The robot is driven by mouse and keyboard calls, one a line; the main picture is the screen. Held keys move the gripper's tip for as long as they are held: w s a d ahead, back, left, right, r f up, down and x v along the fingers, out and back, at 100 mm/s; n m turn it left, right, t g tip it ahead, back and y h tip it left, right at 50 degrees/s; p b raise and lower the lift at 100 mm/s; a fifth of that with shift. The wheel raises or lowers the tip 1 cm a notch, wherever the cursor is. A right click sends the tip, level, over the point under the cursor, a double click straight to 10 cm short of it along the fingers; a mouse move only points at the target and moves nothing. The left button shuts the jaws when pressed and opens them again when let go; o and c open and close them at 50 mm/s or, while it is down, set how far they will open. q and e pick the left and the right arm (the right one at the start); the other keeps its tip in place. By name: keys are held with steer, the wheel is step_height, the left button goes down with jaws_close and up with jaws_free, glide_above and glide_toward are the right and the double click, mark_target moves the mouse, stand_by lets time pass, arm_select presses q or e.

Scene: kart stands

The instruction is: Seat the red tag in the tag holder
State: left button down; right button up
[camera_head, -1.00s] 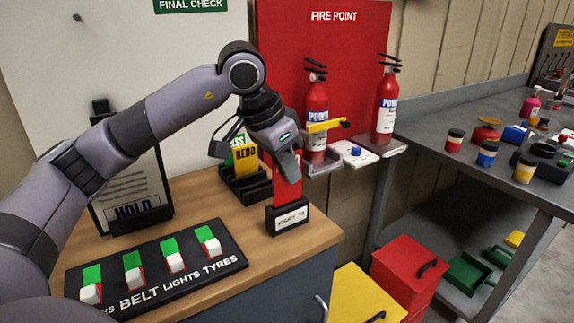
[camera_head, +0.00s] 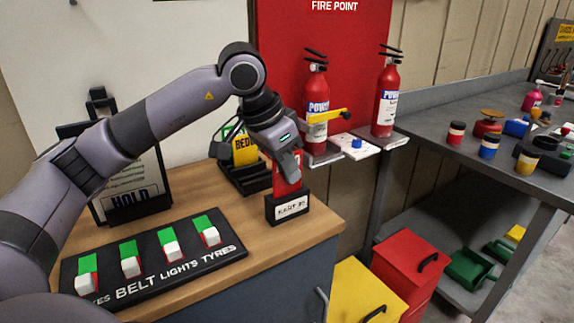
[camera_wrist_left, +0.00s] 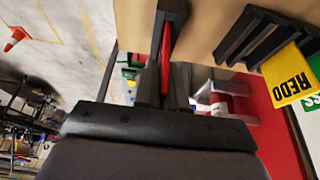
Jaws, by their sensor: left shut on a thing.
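The red tag (camera_head: 289,184) is upright between the fingers of my left gripper (camera_head: 291,168), which is shut on it. Its lower end meets the top of the black tag holder (camera_head: 288,209) with the white label, at the front right of the wooden bench top. It seems to be in the slot, but how deep is hidden. In the left wrist view the tag (camera_wrist_left: 166,48) is a thin red edge, in line with the dark holder (camera_wrist_left: 173,8), between the fingers (camera_wrist_left: 165,88). My right gripper is not in view.
A black rack (camera_head: 236,177) with yellow and green tags stands just behind the holder. A switch board (camera_head: 150,262) lies at front left, with a HOLD clipboard (camera_head: 133,180) behind. Fire extinguishers (camera_head: 316,105) stand beyond the bench's right edge.

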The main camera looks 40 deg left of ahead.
arm_select(q)
steer(key=shift+f+b, duration=0.8)
steer(key=shift+f, duration=0.35)
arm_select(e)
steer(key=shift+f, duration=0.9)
arm_select(q)
steer(key=c, duration=1.1)
jaws_free()
steer(key=shift+v, duration=0.8)
steer(key=v, duration=0.4)
steer(key=shift+r, duration=0.15)
steer(key=shift+s+a+r, duration=0.1)
steer(key=shift+s+r, duration=0.15)
steer(key=shift+r, duration=0.4)
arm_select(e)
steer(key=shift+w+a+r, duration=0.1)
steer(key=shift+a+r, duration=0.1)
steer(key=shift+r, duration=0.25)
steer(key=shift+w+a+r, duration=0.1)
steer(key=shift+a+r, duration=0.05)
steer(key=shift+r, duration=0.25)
